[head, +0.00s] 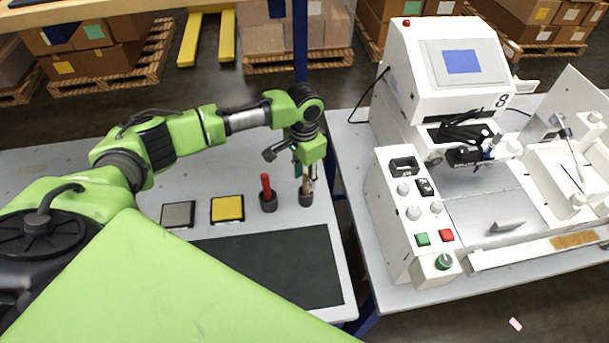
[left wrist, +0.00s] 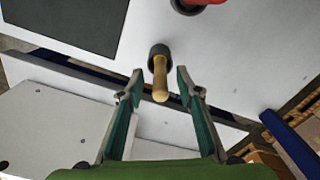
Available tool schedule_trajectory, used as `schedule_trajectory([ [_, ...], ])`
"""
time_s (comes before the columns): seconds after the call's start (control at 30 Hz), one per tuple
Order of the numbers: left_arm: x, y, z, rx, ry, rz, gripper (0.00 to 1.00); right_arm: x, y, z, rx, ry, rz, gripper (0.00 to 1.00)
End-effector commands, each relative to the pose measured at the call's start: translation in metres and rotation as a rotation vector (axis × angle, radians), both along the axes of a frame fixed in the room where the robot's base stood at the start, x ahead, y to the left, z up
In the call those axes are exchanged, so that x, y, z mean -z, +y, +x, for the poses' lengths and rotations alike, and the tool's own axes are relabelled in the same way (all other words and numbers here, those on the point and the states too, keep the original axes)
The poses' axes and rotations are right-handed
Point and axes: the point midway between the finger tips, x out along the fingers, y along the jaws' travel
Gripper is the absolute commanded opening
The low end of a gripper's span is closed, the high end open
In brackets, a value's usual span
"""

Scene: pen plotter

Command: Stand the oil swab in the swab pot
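A tan wooden-handled stick, which looks like the oil swab (left wrist: 160,84), stands upright in a dark round pot (head: 305,199), the likely swab pot, near the right edge of the left table. The pot also shows in the left wrist view (left wrist: 158,51). Its lower end is hidden inside the pot. My left gripper (head: 306,183) points down over this pot. In the left wrist view its fingers (left wrist: 160,76) are apart, with the handle between them and a visible gap on each side. My right gripper is not in view.
A red-handled tool (head: 266,184) stands in a second dark pot just left. A yellow pad (head: 228,208) and a grey pad (head: 178,214) lie further left. A dark mat (head: 270,265) covers the table front. The white plotter machine (head: 400,205) stands on the right table, across a gap.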

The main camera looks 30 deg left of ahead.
Motion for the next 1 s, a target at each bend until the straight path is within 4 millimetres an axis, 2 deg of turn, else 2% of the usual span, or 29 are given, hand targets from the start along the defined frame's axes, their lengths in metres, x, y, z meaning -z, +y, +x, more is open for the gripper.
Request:
schedule_trajectory([
  [0.2, -0.001, 0.0, 0.0, 0.0, 0.0, 0.0, 0.32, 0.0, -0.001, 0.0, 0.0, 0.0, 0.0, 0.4],
  [0.33, -0.01, 0.0, 0.001, 0.0, -0.002, 0.0, 0.32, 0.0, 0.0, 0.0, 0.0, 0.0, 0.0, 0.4],
  [0.8, -0.1, 0.0, 0.0, 0.0, -0.003, 0.0, 0.32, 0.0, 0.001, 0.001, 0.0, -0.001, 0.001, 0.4],
  [1.0, -0.118, 0.0, -0.001, 0.0, 0.0, 0.0, 0.32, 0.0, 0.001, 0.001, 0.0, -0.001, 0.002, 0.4],
])
